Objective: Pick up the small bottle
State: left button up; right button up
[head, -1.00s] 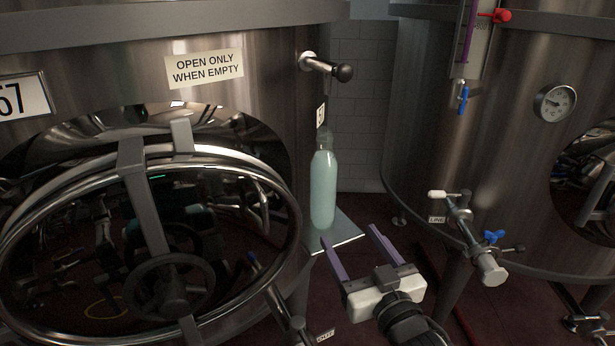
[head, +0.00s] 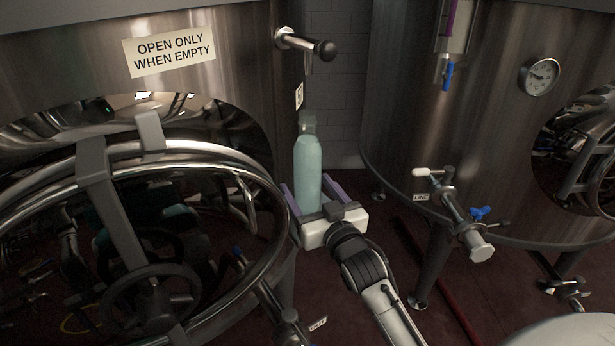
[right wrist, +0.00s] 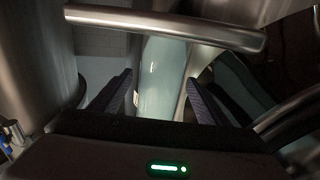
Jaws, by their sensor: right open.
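The small bottle (head: 308,172) is pale green with a grey-green cap and stands upright beside the left tank in the head view. My right gripper (head: 306,192) is open, with its purple fingers on either side of the bottle's lower part. Whether a finger touches it cannot be told. In the right wrist view, the bottle (right wrist: 160,78) shows between the two dark fingers (right wrist: 160,98). The bottle's base is hidden behind the gripper in the head view. My left gripper is not in view.
The left tank carries a round hatch with a handwheel (head: 150,295) close to the gripper's left.

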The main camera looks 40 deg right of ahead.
jog(key=shift+w, duration=0.3)
jog(key=c, duration=1.6)
jog(key=shift+r, duration=0.25)
grip_shut()
